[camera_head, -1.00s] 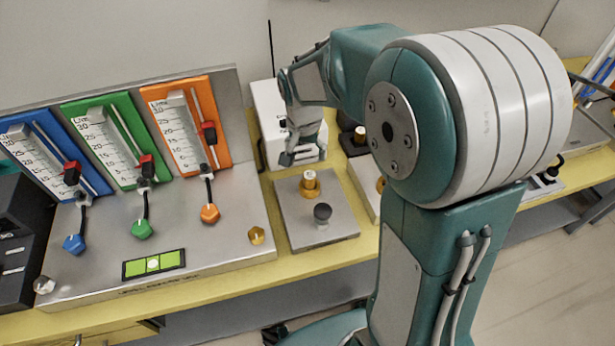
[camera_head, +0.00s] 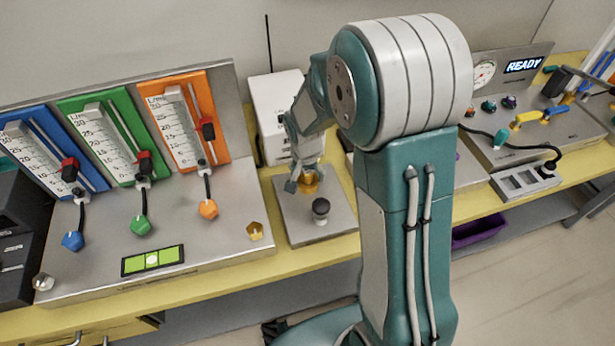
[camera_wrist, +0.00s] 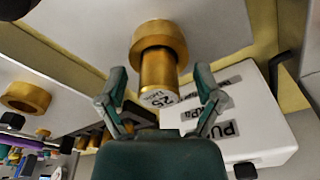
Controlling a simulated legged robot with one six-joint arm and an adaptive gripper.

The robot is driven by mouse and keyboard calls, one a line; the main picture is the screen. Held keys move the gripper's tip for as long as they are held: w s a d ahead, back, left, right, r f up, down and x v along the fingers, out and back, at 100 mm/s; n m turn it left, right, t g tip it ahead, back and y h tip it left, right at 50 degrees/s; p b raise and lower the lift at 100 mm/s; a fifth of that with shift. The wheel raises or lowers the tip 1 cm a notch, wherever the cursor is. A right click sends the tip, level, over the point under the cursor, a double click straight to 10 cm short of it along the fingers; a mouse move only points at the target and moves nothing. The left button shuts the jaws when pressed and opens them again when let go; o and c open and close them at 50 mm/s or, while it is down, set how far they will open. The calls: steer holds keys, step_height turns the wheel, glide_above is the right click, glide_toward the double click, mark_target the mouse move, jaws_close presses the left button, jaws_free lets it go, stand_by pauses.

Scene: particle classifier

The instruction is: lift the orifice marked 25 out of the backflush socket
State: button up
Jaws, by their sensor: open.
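The orifice marked 25 (camera_wrist: 158,75) is a brass cylinder with a pale labelled end in the wrist view. It stands in a wider brass ring, the socket (camera_wrist: 160,37), on a grey plate. In the head view the socket (camera_head: 309,185) shows as a bit of brass on the plate, and the orifice is mostly hidden behind my gripper (camera_head: 306,182). In the wrist view my gripper (camera_wrist: 160,82) is open, with one finger on each side of the orifice. Gaps show between the fingers and the brass.
A black-topped knob (camera_head: 321,208) stands on the same plate (camera_head: 325,230), close in front of the gripper. A white labelled box (camera_head: 275,115) stands behind. The flowmeter panel (camera_head: 215,265) lies left. Another brass ring (camera_wrist: 26,97) shows left in the wrist view.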

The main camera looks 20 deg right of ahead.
jaws_close()
